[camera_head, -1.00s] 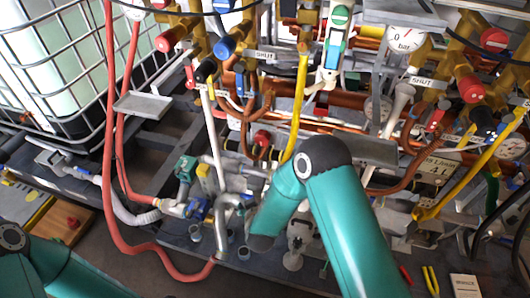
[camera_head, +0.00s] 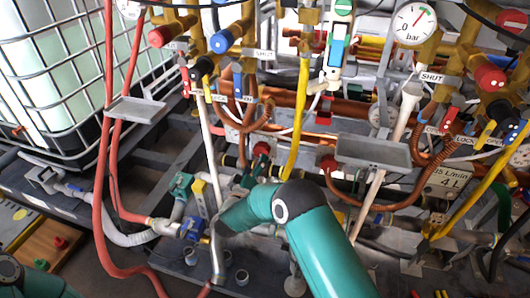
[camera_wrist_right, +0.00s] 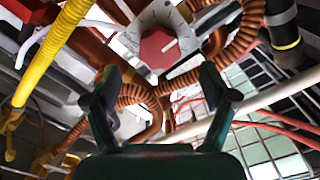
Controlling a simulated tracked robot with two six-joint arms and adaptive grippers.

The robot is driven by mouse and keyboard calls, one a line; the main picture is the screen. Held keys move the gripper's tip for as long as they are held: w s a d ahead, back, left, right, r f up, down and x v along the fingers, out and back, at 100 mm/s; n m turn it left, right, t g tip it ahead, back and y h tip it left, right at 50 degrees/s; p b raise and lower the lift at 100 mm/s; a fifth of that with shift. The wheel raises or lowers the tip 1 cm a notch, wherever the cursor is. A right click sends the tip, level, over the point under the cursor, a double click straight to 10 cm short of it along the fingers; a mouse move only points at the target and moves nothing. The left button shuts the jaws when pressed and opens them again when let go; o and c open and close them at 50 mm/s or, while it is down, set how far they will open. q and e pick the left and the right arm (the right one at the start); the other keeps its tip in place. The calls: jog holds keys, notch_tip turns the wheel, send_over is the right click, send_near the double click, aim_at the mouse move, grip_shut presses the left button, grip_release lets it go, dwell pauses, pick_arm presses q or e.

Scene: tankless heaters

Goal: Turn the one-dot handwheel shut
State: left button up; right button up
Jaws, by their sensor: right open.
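My left gripper is out of view.
Dense pipework surrounds the arm. A yellow hose (camera_head: 297,120), red hoses (camera_head: 104,180), corrugated copper pipes (camera_head: 425,185) and a grey shelf (camera_head: 373,151) stand close by. A caged white tank (camera_head: 60,60) is at the left. A pressure gauge (camera_head: 415,23) is at upper right.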

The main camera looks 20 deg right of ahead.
aim_at(261, 153)
jog(key=x, duration=0.7)
